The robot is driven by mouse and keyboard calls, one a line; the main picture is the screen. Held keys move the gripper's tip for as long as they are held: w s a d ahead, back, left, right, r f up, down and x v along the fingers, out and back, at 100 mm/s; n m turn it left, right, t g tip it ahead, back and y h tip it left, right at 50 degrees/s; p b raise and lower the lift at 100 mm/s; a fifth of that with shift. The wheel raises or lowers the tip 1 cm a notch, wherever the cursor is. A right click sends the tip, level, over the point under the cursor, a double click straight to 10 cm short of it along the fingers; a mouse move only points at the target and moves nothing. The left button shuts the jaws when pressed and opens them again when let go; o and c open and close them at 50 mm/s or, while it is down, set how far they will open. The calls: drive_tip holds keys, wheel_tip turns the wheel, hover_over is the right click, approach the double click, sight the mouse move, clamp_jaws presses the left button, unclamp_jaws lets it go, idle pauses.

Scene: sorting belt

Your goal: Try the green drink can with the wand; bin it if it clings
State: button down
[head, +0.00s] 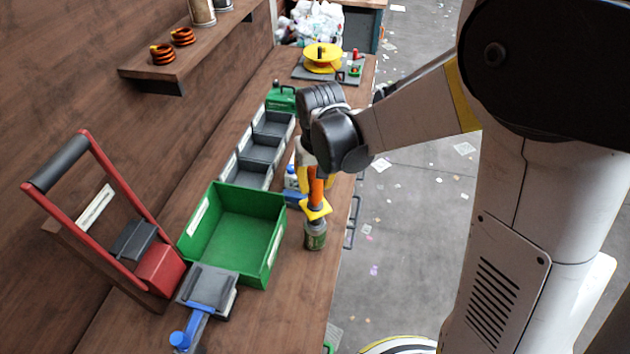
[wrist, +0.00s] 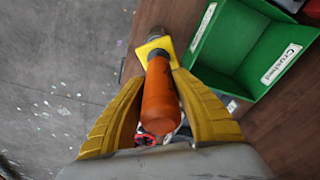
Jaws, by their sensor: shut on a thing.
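My gripper (head: 316,181) is shut on the orange handle of the wand (head: 316,193). The wand points down, with a yellow square plate near its lower end. In the wrist view my yellow fingers (wrist: 161,82) sit either side of the orange handle (wrist: 160,105). The green drink can (head: 315,236) stands upright on the bench, right below the plate. The plate hides the can's top, so I cannot tell whether they touch. In the wrist view only a little of the can (wrist: 157,32) shows beyond the plate.
An empty green bin (head: 274,243), labelled "Crushed" in the wrist view, stands left of the can. A can crusher with a blue handle (head: 199,322) and a red-framed press (head: 118,180) are nearer. Grey trays (head: 240,172) line the back. The bench edge is close right of the can.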

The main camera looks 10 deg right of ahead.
drive_tip(key=shift+f+b, duration=0.55)
drive_tip(key=shift+f, duration=0.05)
idle(0.8)
drive_tip(key=shift+r, duration=0.15)
idle(0.4)
